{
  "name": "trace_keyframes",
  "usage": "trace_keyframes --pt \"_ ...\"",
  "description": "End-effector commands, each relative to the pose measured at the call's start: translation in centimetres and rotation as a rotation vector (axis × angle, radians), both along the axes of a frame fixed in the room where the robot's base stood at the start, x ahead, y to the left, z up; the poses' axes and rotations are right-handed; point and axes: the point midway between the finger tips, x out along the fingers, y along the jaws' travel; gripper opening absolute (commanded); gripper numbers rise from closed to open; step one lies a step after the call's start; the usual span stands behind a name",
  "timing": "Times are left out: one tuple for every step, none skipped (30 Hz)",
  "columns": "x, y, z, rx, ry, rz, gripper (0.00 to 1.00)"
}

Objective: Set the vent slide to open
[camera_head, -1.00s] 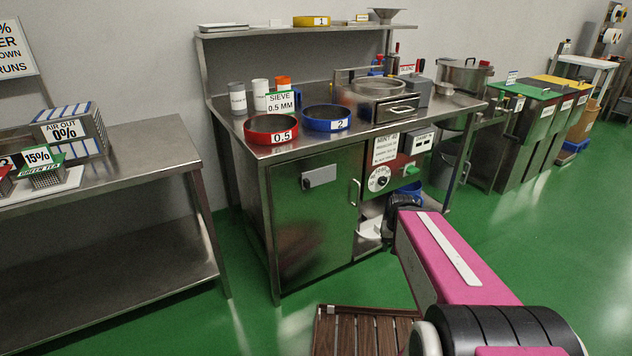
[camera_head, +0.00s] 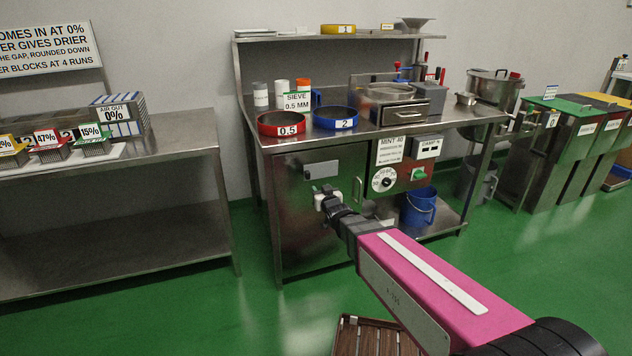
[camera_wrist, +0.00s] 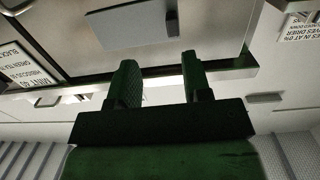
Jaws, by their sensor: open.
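A small grey plate with a darker end, apparently the vent slide (camera_head: 321,170), is on the upper part of the steel cabinet door under the workbench. It also shows in the wrist view (camera_wrist: 128,22), at the top, beyond my fingertips. I cannot read any open or shut marking on it. My gripper (camera_head: 325,203) is in front of that door, a little below the plate in the head view. In the wrist view its two green fingers (camera_wrist: 160,72) are apart, with nothing between them. They look clear of the plate.
The cabinet door has a vertical handle (camera_head: 356,192) right of the plate. A dial (camera_head: 384,180) and a green switch (camera_head: 418,174) are farther right. A blue bucket (camera_head: 419,206) stands on the lower shelf. A wooden slatted platform (camera_head: 375,338) lies on the green floor.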

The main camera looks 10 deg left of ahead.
Motion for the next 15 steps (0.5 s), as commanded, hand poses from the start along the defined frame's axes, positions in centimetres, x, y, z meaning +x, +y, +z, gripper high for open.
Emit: trace_keyframes --pt "-0.2 0.9 0.3 0.013 -0.023 0.014 0.45" --pt "-0.3 1.1 0.5 0.019 -0.032 0.019 0.45" --pt "-0.3 1.4 0.7 0.025 -0.042 0.024 0.45" --pt "-0.3 1.5 0.8 0.027 -0.047 0.026 0.45" --pt "-0.3 1.6 0.8 0.029 -0.049 0.027 0.45" --pt "-0.2 1.7 0.9 0.029 -0.05 0.028 0.45" --pt "0.0 1.8 0.9 0.029 -0.05 0.028 0.45" --pt "0.2 1.9 0.8 0.029 -0.05 0.027 0.45" --pt "0.4 2.0 0.8 0.029 -0.05 0.027 0.45" --pt "0.7 2.2 0.8 0.029 -0.05 0.027 0.45" --pt "1.0 2.3 0.8 0.029 -0.05 0.027 0.45" --pt "1.4 2.6 0.8 0.029 -0.05 0.027 0.45" --pt "1.8 2.8 0.8 0.029 -0.05 0.027 0.45" --pt "2.2 3.0 0.8 0.029 -0.049 0.027 0.45" --pt "2.7 3.4 0.8 0.029 -0.049 0.026 0.45"
